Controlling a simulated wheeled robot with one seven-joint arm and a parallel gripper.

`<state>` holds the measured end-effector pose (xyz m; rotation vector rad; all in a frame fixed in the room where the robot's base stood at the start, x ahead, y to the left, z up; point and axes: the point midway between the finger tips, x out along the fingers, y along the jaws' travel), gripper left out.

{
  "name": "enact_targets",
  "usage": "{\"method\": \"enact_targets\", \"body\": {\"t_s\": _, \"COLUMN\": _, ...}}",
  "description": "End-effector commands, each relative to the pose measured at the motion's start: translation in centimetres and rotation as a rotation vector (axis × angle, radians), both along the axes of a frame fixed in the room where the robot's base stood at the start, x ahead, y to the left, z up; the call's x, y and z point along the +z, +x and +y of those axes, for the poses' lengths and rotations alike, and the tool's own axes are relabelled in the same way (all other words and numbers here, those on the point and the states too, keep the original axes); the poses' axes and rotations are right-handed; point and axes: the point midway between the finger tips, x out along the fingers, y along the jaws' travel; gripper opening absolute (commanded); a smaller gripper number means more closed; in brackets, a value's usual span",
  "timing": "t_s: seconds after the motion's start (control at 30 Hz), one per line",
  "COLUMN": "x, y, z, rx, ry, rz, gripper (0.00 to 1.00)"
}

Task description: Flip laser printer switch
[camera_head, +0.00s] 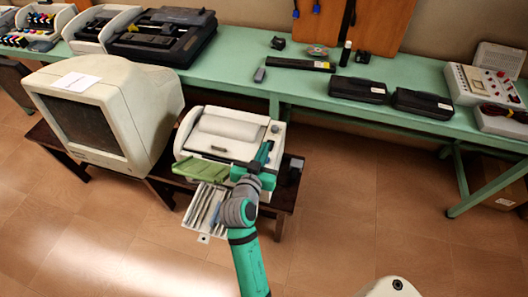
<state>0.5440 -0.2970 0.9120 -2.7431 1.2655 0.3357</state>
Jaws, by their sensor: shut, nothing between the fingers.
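A white laser printer (228,130) sits on a low dark bench, with a rounded grey-white cover on top. A green flap (204,168) and a pale slatted tray (205,207) extend from its front. A small grey round part (275,128) is on its top right; I cannot tell whether it is the switch. My gripper (264,151) is shut and empty at the printer's front right corner. It overlaps the printer's right side in the picture, and I cannot tell whether it touches. My arm hides part of the printer's lower right.
A large beige CRT monitor (125,110) stands on the bench left of the printer. A long green table (255,88) behind holds dark devices, a black bar (300,64) and two black cases (358,89).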

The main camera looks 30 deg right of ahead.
Motion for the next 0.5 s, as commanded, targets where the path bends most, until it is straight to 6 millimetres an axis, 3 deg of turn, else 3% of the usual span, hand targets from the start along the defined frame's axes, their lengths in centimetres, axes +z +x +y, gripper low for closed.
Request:
{"method": "enact_targets", "body": {"t_s": 0.37, "x": -1.6, "y": 4.5, "z": -5.3, "rx": -0.001, "ry": -0.001, "rz": 0.0, "gripper": 0.0}}
{"method": "enact_targets", "body": {"t_s": 0.5, "x": -3.9, "y": 4.4, "z": -5.3, "rx": 0.0, "ry": 0.001, "rz": 0.004, "gripper": 0.0}}
